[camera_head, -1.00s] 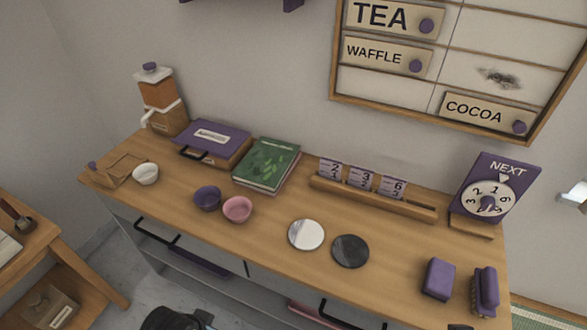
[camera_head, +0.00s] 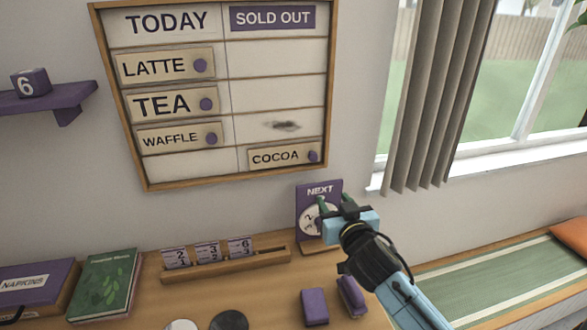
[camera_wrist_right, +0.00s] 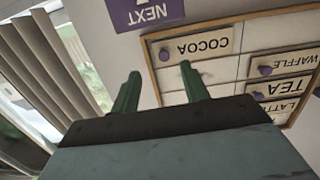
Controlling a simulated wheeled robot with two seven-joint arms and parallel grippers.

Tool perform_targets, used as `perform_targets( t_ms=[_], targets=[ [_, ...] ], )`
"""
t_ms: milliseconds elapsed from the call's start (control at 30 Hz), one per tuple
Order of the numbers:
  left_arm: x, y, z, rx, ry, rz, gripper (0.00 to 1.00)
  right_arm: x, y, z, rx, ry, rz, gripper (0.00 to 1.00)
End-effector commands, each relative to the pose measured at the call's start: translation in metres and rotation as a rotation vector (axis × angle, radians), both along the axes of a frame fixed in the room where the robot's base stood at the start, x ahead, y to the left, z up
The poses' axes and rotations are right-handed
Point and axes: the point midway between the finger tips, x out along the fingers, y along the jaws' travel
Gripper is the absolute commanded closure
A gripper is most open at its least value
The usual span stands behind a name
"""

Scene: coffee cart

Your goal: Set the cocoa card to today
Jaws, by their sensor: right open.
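The cocoa card (camera_head: 283,156) hangs in the bottom row of the menu board (camera_head: 90,60), in the right column under the "SOLD OUT" header (camera_head: 272,18). It has a purple knob (camera_head: 313,156) at its right end. The bottom slot of the "TODAY" column (camera_head: 190,167) is empty, below the latte, tea and waffle cards. My right gripper (camera_head: 337,203) is open and empty, in front of the "NEXT" dial sign, below and right of the cocoa card. In the right wrist view the cocoa card (camera_wrist_right: 205,47) shows upside down beyond the green fingers (camera_wrist_right: 160,90). My left gripper is out of view.
The "NEXT" dial sign (camera_head: 308,190) stands behind my right gripper. A wooden rack (camera_head: 230,268) with number cards, a green book (camera_head: 104,285) and purple blocks (camera_head: 315,306) are on the counter. A curtain (camera_head: 437,95) hangs right of the board.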

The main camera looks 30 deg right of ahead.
Motion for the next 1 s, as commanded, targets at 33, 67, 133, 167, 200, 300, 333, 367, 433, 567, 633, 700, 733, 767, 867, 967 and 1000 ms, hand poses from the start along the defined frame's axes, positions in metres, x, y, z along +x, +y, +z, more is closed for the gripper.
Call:
perform_targets(
  t_ms=[33, 67, 133, 167, 200, 300, 333, 367, 433, 567, 633, 700, 733, 767, 867, 967, 1000],
  targets=[
    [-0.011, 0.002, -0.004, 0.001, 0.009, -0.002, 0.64, 0.006, -0.003, 0.01, -0.005, -0.033, 0.005, 0.55],
    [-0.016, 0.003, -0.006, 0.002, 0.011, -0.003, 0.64, 0.008, -0.004, 0.014, -0.005, -0.049, 0.008, 0.55],
    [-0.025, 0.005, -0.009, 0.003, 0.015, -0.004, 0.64, 0.011, -0.005, 0.021, -0.006, -0.076, 0.015, 0.55],
    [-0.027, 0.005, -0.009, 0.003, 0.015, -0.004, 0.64, 0.013, -0.005, 0.024, -0.005, -0.085, 0.018, 0.55],
    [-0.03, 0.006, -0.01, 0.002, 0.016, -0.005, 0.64, 0.015, -0.006, 0.026, -0.006, -0.093, 0.02, 0.55],
    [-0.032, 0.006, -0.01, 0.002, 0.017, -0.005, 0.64, 0.021, -0.008, 0.028, -0.008, -0.1, 0.021, 0.55],
    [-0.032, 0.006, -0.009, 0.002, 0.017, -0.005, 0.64, 0.024, -0.008, 0.028, -0.008, -0.101, 0.021, 0.55],
    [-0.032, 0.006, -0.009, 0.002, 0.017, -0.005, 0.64, 0.028, -0.009, 0.028, -0.007, -0.101, 0.022, 0.55],
    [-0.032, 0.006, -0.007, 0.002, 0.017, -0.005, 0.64, 0.038, -0.012, 0.029, -0.009, -0.101, 0.021, 0.55],
    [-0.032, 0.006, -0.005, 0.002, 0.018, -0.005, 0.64, 0.061, -0.017, 0.029, -0.008, -0.1, 0.021, 0.55],
    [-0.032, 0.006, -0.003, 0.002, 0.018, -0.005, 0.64, 0.073, -0.02, 0.029, -0.007, -0.099, 0.02, 0.55],
    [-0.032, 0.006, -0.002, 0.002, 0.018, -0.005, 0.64, 0.086, -0.023, 0.028, -0.007, -0.099, 0.02, 0.55],
    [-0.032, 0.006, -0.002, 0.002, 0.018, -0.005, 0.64, 0.091, -0.024, 0.029, -0.008, -0.099, 0.02, 0.55],
    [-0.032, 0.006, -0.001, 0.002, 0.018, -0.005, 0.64, 0.096, -0.026, 0.028, -0.008, -0.098, 0.02, 0.55],
    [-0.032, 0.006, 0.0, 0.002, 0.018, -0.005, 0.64, 0.111, -0.029, 0.028, -0.007, -0.099, 0.02, 0.55],
    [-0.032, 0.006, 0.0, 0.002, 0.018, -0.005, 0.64, 0.124, -0.032, 0.028, -0.007, -0.098, 0.021, 0.55],
    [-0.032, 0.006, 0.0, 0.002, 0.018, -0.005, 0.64, 0.129, -0.034, 0.027, -0.007, -0.098, 0.02, 0.55]
  ],
)
